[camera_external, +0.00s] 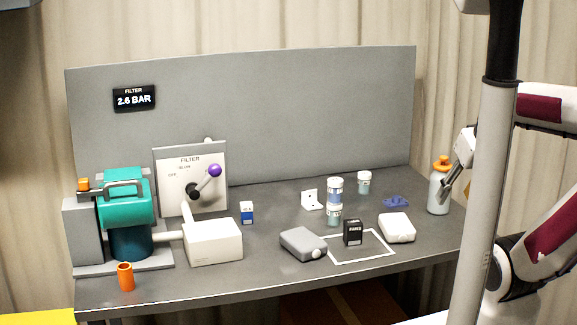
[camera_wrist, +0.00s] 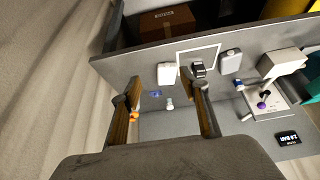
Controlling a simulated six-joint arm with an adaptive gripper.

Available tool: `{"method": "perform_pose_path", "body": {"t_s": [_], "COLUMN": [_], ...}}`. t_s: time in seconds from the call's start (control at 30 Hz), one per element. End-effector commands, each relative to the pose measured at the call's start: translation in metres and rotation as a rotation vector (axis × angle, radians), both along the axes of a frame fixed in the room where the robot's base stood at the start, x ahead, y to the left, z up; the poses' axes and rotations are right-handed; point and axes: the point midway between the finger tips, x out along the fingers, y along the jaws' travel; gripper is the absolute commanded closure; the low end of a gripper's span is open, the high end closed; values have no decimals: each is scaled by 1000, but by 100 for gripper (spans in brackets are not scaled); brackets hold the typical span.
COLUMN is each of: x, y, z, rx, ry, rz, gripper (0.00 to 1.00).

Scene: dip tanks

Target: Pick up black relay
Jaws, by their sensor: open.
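The black relay (camera_external: 352,232) is a small upright black box with white lettering on its face. It stands at the white square outline on the grey bench, right of centre. In the wrist view the relay (camera_wrist: 198,70) shows just beyond the tip of the right finger, at the outline. My gripper (camera_external: 449,186) is at the bench's right end, overlapping the orange-capped bottle in the picture, well to the right of the relay. In the wrist view my gripper (camera_wrist: 159,84) has its two fingers wide apart, with nothing between them.
A grey box (camera_external: 303,243) and a white box (camera_external: 397,227) flank the relay. Stacked jars (camera_external: 335,192) stand behind it. The orange-capped bottle (camera_external: 438,190) and a blue part (camera_external: 396,201) are to the right. A teal pump (camera_external: 128,205) and filter panel (camera_external: 190,170) are left.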

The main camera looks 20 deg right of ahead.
Motion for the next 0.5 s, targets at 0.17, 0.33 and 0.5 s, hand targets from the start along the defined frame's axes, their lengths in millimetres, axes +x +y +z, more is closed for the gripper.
{"method": "perform_pose_path", "body": {"t_s": [0.17,0.33,0.5], "x": [18,55,103], "y": [-12,-35,-60], "z": [5,17,34], "rx": [-41,-123,-224], "ry": [-31,-98,-188], "rz": [-11,-20,-8], "gripper": [56,56,56]}}
